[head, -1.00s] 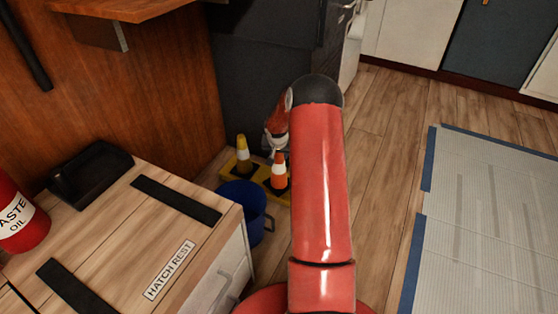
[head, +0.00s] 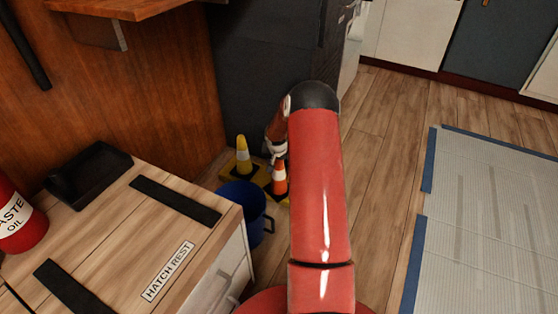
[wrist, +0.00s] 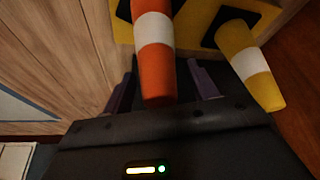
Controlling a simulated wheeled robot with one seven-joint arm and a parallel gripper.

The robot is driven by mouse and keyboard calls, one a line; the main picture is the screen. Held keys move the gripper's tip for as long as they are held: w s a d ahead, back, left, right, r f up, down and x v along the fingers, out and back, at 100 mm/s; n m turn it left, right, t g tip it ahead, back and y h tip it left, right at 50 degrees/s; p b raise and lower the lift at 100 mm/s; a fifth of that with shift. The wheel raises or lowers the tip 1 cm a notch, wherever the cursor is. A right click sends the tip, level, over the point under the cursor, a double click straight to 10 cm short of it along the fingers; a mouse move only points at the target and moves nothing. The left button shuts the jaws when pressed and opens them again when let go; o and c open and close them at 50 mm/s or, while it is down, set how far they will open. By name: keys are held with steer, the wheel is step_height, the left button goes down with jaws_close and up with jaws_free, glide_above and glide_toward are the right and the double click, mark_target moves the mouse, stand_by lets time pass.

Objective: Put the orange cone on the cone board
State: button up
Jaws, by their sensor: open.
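The orange cone (head: 280,179) with a white band stands on the yellow-and-black cone board (head: 228,170) on the floor. In the wrist view the orange cone (wrist: 154,62) has its tip between the two fingers of my gripper (wrist: 165,85), which is open. The fingers show on both sides of the cone with gaps. The yellow cone (head: 242,155) stands on the board beside it, and it also shows in the wrist view (wrist: 250,65). The board (wrist: 196,25) shows under both cones there. In the head view my arm partly hides my gripper (head: 275,158).
A blue bucket (head: 243,208) stands close in front of the board and hides part of it. A wooden-topped cabinet (head: 120,230) is at the left, with a dark tray (head: 90,172) on it. A dark cabinet (head: 262,80) is behind the cones.

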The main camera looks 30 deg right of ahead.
steer(key=s+a+r+n+p, duration=0.1)
steer(key=s+a+r, duration=0.45)
steer(key=r, duration=0.55)
steer(key=s+a+r+n, duration=0.1)
steer(key=s+a+r, duration=0.4)
steer(key=r, duration=0.5)
steer(key=s+a+r+n+p, duration=0.1)
steer(key=s+a+r, duration=0.4)
steer(key=r, duration=0.6)
steer(key=s+a+r+n+t+y, duration=0.1)
steer(key=s+a+r+n, duration=0.1)
steer(key=s+a, duration=0.4)
steer(key=s+a+r+n+t+y, duration=0.1)
steer(key=s+a+r+n, duration=0.1)
steer(key=s+a, duration=0.5)
steer(key=s, duration=0.6)
steer(key=shift+s+r+y, duration=0.25)
steer(key=shift+s+y, duration=0.05)
steer(key=shift+s, duration=0.1)
steer(key=shift+a, duration=0.1)
step_height(320, 180, up, 10)
steer(key=p, duration=1)
steer(key=shift+r, duration=0.15)
